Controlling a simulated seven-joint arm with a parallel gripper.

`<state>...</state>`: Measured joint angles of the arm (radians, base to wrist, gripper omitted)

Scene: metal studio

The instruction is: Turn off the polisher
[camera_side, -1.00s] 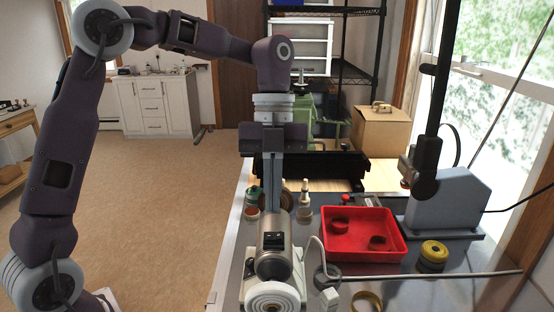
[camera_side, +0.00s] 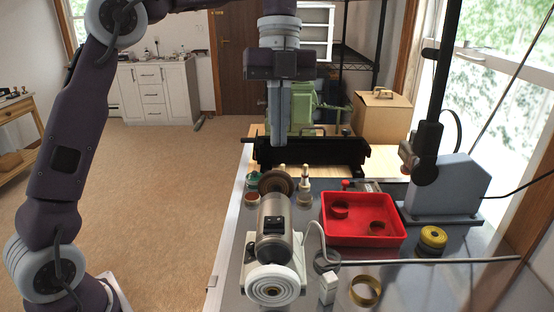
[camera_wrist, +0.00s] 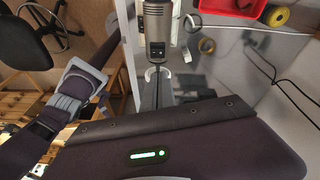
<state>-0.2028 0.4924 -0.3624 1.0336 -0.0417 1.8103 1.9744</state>
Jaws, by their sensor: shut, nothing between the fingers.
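The polisher (camera_side: 273,245) stands at the front of the metal bench, a grey motor body with a white wheel (camera_side: 273,286) in front and a brown wheel (camera_side: 276,181) behind. Its black switch (camera_side: 273,225) is on top of the body; whether it is on or off is too small to tell. My gripper (camera_side: 279,143) is shut and empty, pointing down, above and behind the polisher and apart from it. In the wrist view the polisher (camera_wrist: 157,22) shows at the top, beyond my fingers.
A red tray (camera_side: 362,238) with brown rings stands right of the polisher. A white plug-like block (camera_side: 328,289) and a brass ring (camera_side: 365,291) lie near it. A grey machine with a black post (camera_side: 445,188) stands at the back right. A yellow roll (camera_side: 433,238) lies in front of it.

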